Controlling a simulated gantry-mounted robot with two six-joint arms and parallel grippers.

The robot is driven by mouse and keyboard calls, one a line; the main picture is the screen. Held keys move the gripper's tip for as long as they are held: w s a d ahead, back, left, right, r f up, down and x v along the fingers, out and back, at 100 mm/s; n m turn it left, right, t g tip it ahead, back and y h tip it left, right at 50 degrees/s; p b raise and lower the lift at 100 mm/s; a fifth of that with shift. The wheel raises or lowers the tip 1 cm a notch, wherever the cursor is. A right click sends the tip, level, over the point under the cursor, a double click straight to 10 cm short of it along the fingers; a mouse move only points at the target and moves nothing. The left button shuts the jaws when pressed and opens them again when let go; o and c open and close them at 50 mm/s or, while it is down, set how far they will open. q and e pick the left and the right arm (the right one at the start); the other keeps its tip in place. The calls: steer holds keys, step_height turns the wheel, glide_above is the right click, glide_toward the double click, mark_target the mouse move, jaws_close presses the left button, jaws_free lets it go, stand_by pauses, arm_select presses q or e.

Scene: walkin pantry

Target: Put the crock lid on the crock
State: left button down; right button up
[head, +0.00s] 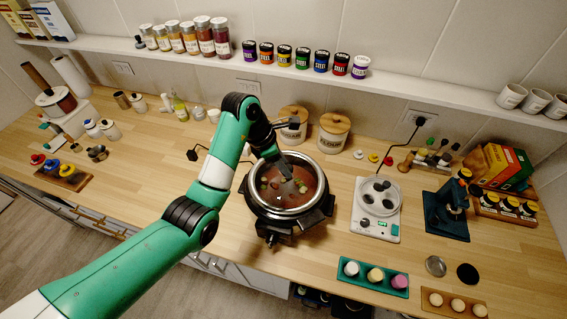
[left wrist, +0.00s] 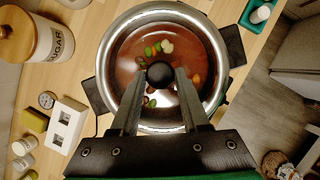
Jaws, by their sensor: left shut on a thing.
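The crock (head: 271,222) is a dark round pot with side handles on the wooden counter, with reddish stew and vegetable pieces inside. It also shows in the left wrist view (left wrist: 100,97). The crock lid (head: 300,209) looks like clear glass with a shiny metal rim, and lies over the crock's opening, roughly centred. I cannot tell whether its rim touches all round. My left gripper (head: 285,172) is above the middle of the crock, shut on the lid's black knob (left wrist: 159,73). My right gripper is not in view.
Two wooden-lidded canisters (head: 334,131) stand just behind the crock. A white device with a round top (head: 377,211) is to its right. A teal tray (head: 373,278) lies at the front right. The counter left of the crock is mostly clear.

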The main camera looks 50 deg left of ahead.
arm_select(q)
steer(key=shift+f, duration=0.55)
stand_by(0.9)
steer(key=shift+c, duration=1.6)
jaws_free()
steer(key=shift+f, duration=0.1)
